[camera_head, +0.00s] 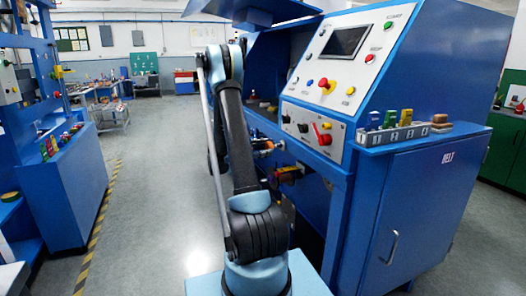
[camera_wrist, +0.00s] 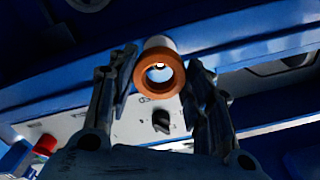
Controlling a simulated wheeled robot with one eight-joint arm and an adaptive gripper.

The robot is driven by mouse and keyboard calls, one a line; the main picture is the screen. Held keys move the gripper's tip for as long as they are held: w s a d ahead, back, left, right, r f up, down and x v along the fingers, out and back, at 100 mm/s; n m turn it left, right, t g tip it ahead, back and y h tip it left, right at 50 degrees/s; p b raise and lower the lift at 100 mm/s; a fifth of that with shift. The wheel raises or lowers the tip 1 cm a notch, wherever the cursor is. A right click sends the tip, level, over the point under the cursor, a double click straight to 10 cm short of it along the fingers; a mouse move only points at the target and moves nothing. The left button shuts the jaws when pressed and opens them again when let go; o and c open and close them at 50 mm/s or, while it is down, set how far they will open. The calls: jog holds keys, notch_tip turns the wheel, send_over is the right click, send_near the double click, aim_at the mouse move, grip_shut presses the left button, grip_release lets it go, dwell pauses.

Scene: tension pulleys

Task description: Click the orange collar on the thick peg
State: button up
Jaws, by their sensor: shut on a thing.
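In the wrist view an orange collar (camera_wrist: 139,74) sits between the fingers of my gripper (camera_wrist: 160,76), which is shut on it. The collar faces the camera, and a bright round shape shows inside its hole. A pale grey cylinder, apparently the peg (camera_wrist: 158,42), shows just behind and above the collar, roughly in line with it. I cannot tell whether the collar is around the peg or only in front of it. In the head view my arm reaches toward the blue machine (camera_head: 420,200); the gripper and collar cannot be made out clearly there.
A blue beam (camera_wrist: 240,55) crosses close behind the collar. In the head view a grey rack (camera_head: 392,135) with coloured pieces stands on the machine's ledge. The floor at left is open.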

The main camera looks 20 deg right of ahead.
aim_at(275, 146)
jog(key=shift+d, duration=0.4)
jog(key=shift+d, duration=0.7)
jog(key=shift+d, duration=1.1)
jog(key=shift+w+d, duration=0.1)
jog(key=shift+d, duration=0.6)
jog(key=shift+d, duration=0.15)
dwell(0.8)
jog(key=o, duration=1.2)
jog(key=a, duration=1.2)
